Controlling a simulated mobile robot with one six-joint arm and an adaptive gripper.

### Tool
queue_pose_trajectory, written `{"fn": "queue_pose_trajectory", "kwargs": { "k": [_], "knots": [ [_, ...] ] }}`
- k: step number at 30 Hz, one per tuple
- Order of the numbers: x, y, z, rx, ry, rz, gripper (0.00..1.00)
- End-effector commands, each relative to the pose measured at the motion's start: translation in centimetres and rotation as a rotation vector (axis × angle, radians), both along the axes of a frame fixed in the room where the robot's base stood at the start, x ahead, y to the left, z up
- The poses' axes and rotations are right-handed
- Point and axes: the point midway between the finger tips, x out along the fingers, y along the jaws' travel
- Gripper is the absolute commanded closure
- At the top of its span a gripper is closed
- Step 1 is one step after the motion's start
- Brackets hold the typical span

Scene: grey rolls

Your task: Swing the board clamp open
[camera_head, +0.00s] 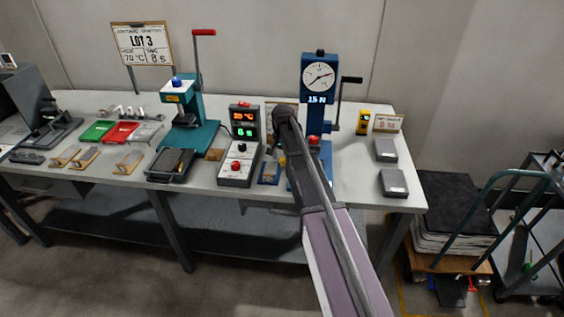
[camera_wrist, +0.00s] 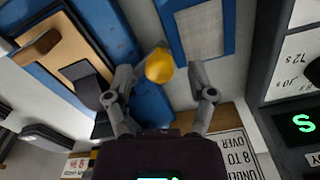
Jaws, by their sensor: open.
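The blue tester (camera_head: 318,125) with a round dial marked 15 N stands on the bench, partly hidden by my arm in the head view. In the wrist view, a yellow ball knob (camera_wrist: 159,66) lies between the fingers of my gripper (camera_wrist: 162,84). The fingers are open, one on each side of it; I cannot tell whether either touches. A blue part (camera_wrist: 151,102) is just below the knob. To its left, a dark grey clamp-like piece (camera_wrist: 83,80) lies over a tan board (camera_wrist: 52,52) in a blue frame. How the knob joins this piece is not clear.
The control box (camera_head: 239,165) with lit displays stands close left of my gripper. A blue-edged tray with a grey panel (camera_wrist: 203,28) and a printed card (camera_wrist: 238,155) are near the fingers. Two grey blocks (camera_head: 394,183) lie to the right on the bench.

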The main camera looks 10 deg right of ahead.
Motion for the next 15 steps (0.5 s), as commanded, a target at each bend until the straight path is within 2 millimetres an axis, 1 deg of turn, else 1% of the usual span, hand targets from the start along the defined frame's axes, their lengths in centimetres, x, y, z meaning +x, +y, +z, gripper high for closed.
{"fn": "queue_pose_trajectory", "kwargs": {
  "k": [2, 12, 13, 14, 15],
  "knots": [
    [0.0, 0.01, -0.27, 0.0, 0.0, 0.0, 0.29],
    [0.0, 0.04, -0.26, 0.0, 0.0, 0.0, 0.29],
    [0.0, 0.04, -0.26, 0.0, 0.0, 0.0, 0.32],
    [0.0, 0.04, -0.26, 0.0, 0.0, 0.001, 0.41],
    [0.0, 0.04, -0.26, 0.0, 0.0, 0.001, 0.53]
  ]
}}
